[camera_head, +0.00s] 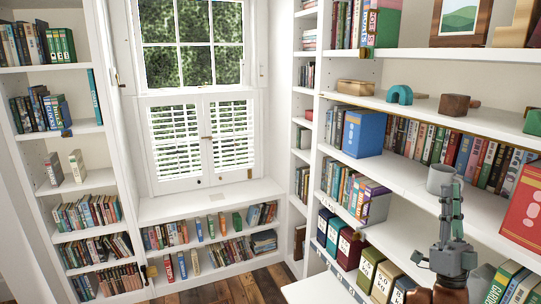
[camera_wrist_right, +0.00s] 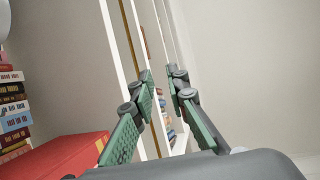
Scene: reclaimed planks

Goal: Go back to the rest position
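My right gripper (camera_head: 451,192) is in the lower right of the head view, pointing up in front of the right-hand shelves. In the right wrist view the gripper (camera_wrist_right: 162,78) has its two green-padded fingers apart. Nothing is between them. A grey mug (camera_head: 440,179) stands on a shelf just behind the fingertips in the head view. I cannot tell whether they touch. My left gripper is not in view.
White shelves (camera_head: 402,172) with books fill the right side. A red box (camera_head: 523,215) stands right of the gripper; a red box (camera_wrist_right: 72,156) is close to the left finger in the wrist view. A window bench (camera_head: 215,200) and left bookcase (camera_head: 85,185) stand farther off.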

